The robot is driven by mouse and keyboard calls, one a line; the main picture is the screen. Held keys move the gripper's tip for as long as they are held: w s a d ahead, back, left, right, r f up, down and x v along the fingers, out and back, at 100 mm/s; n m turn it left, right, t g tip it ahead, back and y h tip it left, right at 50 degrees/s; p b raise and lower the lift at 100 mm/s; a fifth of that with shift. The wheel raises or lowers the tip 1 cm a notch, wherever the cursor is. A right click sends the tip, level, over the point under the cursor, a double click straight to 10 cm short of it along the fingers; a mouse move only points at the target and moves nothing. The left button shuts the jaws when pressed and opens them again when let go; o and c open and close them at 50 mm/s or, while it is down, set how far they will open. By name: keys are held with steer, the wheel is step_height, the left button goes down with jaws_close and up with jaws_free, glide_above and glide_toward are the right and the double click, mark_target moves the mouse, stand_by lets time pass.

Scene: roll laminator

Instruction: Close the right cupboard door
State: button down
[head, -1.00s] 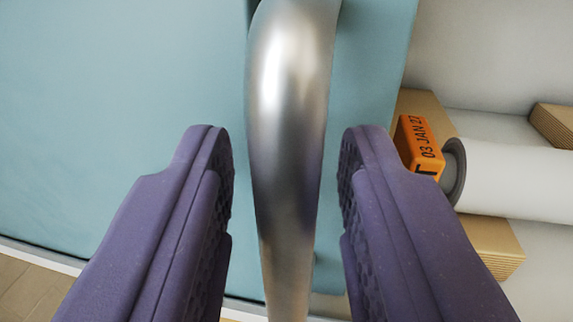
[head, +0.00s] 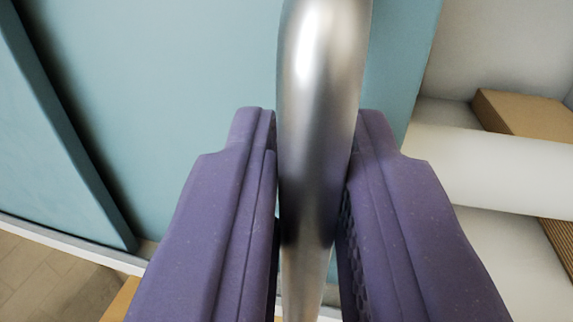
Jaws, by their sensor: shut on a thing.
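A teal cupboard door (head: 190,110) fills the middle of the head view. A shiny metal bar handle (head: 322,90) runs upright along it near its right edge. My gripper (head: 318,135) has its two purple fingers on either side of the handle and is shut on it. The inside of the cupboard shows to the right of the door, so this door stands at least partly open. The lower end of the handle is partly hidden between the fingers.
A second teal panel (head: 45,140) lies at the left, behind a dark gap. In the cupboard are a white roll (head: 490,170) and a cardboard block (head: 525,112). Wooden floor (head: 45,280) shows at the lower left.

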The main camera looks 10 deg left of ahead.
steer(key=s+d+b, duration=0.1)
steer(key=d+b, duration=0.1)
steer(key=d, duration=3)
steer(key=shift+s+d+b, duration=0.15)
steer(key=shift+d+b, duration=0.15)
steer(key=shift+d, duration=0.1)
steer(key=shift+r, duration=0.1)
steer(key=c, duration=1.3)
jaws_free()
steer(key=shift+c, duration=0.2)
steer(key=shift+o, duration=0.7)
steer(key=shift+d, duration=0.35)
steer(key=shift+a, duration=0.2)
